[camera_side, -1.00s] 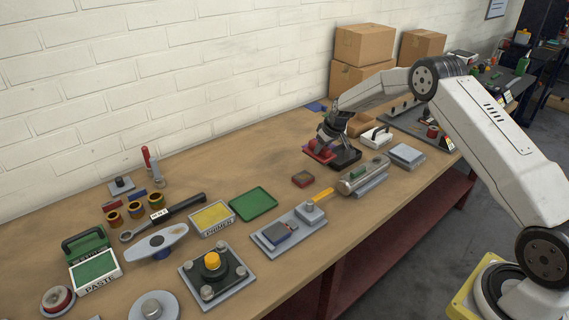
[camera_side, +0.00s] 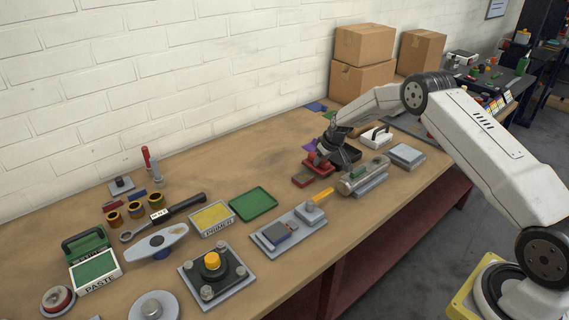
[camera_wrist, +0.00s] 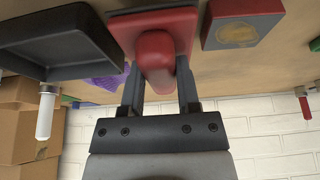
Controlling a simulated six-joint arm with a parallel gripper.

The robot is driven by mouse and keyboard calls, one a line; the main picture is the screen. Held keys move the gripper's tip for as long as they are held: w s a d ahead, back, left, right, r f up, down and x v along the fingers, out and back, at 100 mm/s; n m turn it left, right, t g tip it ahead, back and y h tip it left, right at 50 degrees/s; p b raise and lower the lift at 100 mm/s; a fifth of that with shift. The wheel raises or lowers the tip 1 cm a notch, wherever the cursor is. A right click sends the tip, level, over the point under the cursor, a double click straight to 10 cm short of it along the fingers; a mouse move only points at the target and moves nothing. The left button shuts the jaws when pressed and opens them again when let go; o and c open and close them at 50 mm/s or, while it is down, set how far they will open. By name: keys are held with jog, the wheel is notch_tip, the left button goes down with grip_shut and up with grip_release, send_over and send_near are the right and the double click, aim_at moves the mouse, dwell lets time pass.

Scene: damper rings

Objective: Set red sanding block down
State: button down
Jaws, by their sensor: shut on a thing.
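The red sanding block (camera_side: 319,168) has a flat base and a rounded red handle. My gripper (camera_side: 323,157) is shut on that handle. In the wrist view the handle (camera_wrist: 157,62) sits between my two fingers (camera_wrist: 160,92), with the red base (camera_wrist: 125,30) behind it. The block is low, at or just above the bench top; I cannot tell whether it touches. It is just behind a smaller red block with a brownish top (camera_side: 303,181), which also shows in the wrist view (camera_wrist: 240,24).
A black tray (camera_side: 349,154) stands close on the right of my gripper. A purple cloth (camera_side: 309,146) lies behind it. A metal cylinder on a grey base (camera_side: 361,176) is in front to the right. A green tray (camera_side: 253,204) lies left, with bare bench (camera_side: 250,170) behind it.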

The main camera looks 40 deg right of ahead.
jog(key=shift+f, duration=0.3)
jog(key=shift+f, duration=0.4)
jog(key=shift+f, duration=0.3)
dwell(0.9)
jog(key=shift+c, duration=1.2)
grip_release()
jog(key=c, duration=0.4)
jog(key=shift+r, duration=0.15)
